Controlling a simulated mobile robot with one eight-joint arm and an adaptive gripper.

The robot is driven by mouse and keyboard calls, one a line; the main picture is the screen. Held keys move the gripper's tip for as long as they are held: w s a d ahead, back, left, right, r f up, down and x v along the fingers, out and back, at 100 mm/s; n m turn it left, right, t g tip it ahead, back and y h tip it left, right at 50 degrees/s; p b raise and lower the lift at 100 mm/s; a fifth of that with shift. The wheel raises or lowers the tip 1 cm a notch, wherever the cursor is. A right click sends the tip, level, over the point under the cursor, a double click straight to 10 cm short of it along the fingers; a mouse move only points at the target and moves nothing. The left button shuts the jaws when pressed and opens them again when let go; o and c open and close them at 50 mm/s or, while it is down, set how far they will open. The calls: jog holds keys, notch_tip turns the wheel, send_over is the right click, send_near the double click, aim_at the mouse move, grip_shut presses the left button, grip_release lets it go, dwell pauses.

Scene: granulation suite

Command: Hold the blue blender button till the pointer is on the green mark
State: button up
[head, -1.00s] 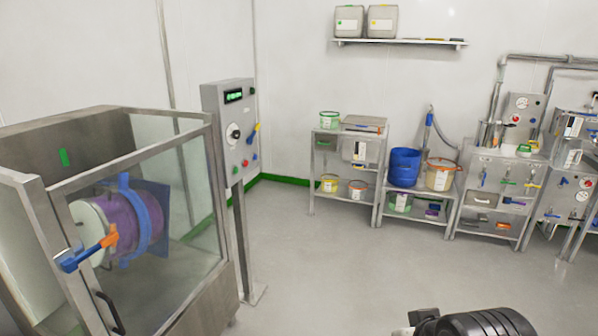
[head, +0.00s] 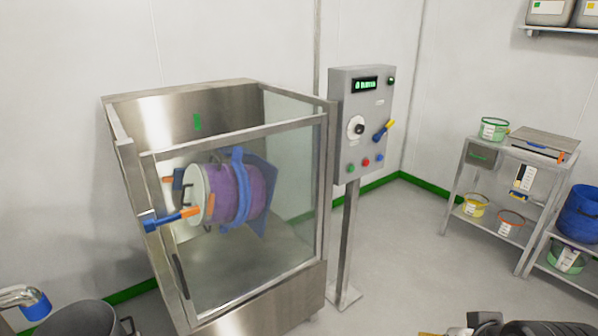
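The blender is a steel cabinet with glass panels (head: 222,285) on the left, holding a purple drum (head: 228,192) in a blue ring. A green mark (head: 197,122) shows on the cabinet's inner back wall. A blue and orange handle (head: 178,217) shows at the drum's front; I cannot tell whether it is the pointer. The grey control panel (head: 346,98) stands on a post beside the cabinet. The small blue button (head: 379,157) is at its lower right, beside a red and a green button. My gripper cannot be made out; only a dark part of my arm shows at the bottom right.
A steel shelf (head: 486,146) with small tubs stands at the right, with a blue container (head: 580,213) beside it. A grey bin (head: 78,318) and a blue-ended pipe (head: 34,304) are at the bottom left. The floor (head: 400,255) between panel and shelf is clear.

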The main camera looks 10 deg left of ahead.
dwell(0.3)
jog(key=shift+w, duration=0.1)
grip_shut()
dwell(1.0)
